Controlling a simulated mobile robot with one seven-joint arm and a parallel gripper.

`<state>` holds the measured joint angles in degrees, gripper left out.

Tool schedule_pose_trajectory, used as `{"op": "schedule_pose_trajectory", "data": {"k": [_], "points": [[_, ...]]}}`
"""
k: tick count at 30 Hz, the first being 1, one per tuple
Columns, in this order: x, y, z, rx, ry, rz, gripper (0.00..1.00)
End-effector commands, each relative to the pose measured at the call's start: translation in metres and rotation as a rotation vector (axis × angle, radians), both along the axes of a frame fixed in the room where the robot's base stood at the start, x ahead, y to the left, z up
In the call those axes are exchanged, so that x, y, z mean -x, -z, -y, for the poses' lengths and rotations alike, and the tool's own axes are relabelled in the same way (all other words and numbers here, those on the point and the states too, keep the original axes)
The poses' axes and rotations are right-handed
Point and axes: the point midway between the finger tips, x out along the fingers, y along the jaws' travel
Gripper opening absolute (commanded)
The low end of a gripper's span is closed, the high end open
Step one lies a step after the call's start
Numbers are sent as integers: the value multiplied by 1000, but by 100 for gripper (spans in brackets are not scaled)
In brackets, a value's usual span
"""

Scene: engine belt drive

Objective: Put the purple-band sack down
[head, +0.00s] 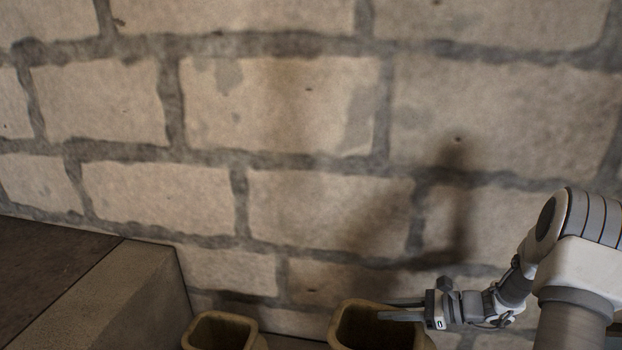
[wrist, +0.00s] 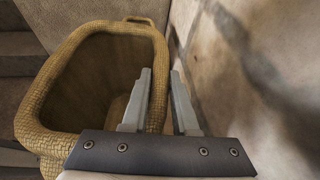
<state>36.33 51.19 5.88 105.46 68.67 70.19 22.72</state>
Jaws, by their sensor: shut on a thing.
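My gripper (head: 385,308) reaches in from the right in the head view and is shut on the rim of a tan woven, open-topped sack (head: 365,328). In the wrist view the sack (wrist: 95,70) fills the left and middle, its mouth open upward. Its right-hand rim passes between the two fingers of my gripper (wrist: 160,75). No purple band shows on it; its lower sides are hidden or out of frame. I cannot tell whether its bottom touches anything.
A second woven sack (head: 220,318) stands to the left, with a small gap between them. A stone-block wall (head: 310,200) rises close behind both. A grey ledge with a dark top (head: 60,270) lies at the far left.

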Motion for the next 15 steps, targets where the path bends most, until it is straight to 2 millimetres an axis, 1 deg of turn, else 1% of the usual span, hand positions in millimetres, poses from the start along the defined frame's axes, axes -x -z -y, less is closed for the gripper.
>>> {"op": "schedule_pose_trajectory", "data": {"k": [1,6,9,15], "points": [[0,-15,-7,1,25,4,0],[2,-54,-27,-1,120,-1,0],[6,-71,-37,-2,170,-5,0],[18,-99,-54,0,255,-16,0]]}}
